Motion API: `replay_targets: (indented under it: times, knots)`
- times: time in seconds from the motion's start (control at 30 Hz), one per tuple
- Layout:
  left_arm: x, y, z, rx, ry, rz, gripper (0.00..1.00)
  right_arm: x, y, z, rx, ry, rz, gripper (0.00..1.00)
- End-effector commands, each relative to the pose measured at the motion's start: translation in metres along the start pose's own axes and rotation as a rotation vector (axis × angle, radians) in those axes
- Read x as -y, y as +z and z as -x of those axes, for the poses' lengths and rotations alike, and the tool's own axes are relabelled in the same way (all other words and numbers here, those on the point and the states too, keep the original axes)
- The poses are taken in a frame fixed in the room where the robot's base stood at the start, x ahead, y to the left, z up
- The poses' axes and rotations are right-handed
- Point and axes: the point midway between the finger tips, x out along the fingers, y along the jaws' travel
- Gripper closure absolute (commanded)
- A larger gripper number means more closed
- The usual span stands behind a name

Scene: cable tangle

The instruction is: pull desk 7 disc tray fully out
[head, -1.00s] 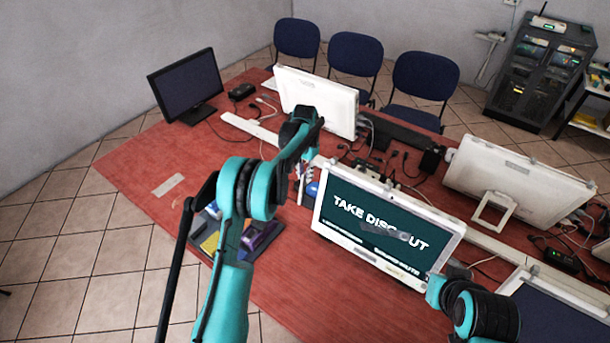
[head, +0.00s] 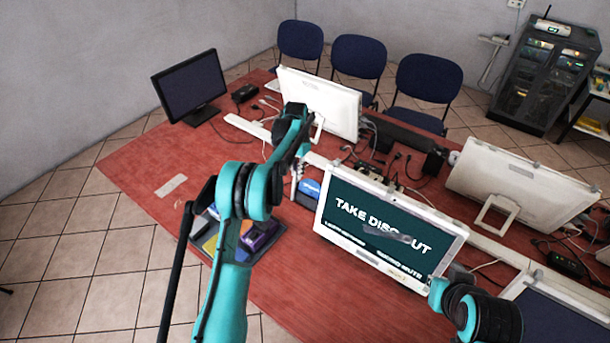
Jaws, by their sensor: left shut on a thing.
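The white all-in-one monitor (head: 378,262) stands at the middle of the red desk. Its dark green screen (head: 385,225) reads "TAKE DISC OUT", with smaller blurred text below. My left arm reaches over the desk, and my left gripper (head: 296,178) hangs down beside the monitor's left edge. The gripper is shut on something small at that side. The disc tray itself is too small and too covered to make out.
A blue box (head: 311,188) sits behind the monitor's left edge. A dark tray (head: 268,240) with coloured items lies behind my left arm. Other monitors (head: 188,85) and cables crowd the back and right. The red desk's left front (head: 150,205) is mostly clear.

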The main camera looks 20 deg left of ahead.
Motion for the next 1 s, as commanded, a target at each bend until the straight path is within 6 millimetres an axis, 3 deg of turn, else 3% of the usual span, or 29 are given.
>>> replay_targets:
  times: [0.13,0.43,0.47,0.5,0.77,0.87,1.0]
  knots:
    - [0.017,0.000,0.000,-0.001,0.000,0.001,1.00,0.000,0.000,0.000,0.000,0.000,0.000,1.00]
    - [0.018,0.000,0.001,-0.001,0.000,0.000,1.00,0.000,0.000,0.000,0.000,0.000,0.000,1.00]
    - [0.018,0.000,0.001,-0.001,0.000,0.000,0.85,0.000,0.000,0.000,0.000,0.000,0.000,1.00]
    - [0.018,0.000,0.001,-0.001,0.000,0.000,0.81,0.000,0.000,0.000,0.000,0.000,0.000,1.00]
    - [0.018,0.000,0.001,-0.001,0.000,0.000,0.81,0.000,0.000,0.000,0.000,0.000,0.000,1.00]
    - [0.018,0.000,0.006,-0.001,0.000,0.000,0.81,0.000,0.000,0.000,0.000,0.000,0.000,1.00]
    - [0.018,0.000,0.027,-0.001,0.000,0.000,0.81,0.000,0.000,0.000,0.000,0.000,0.000,1.00]
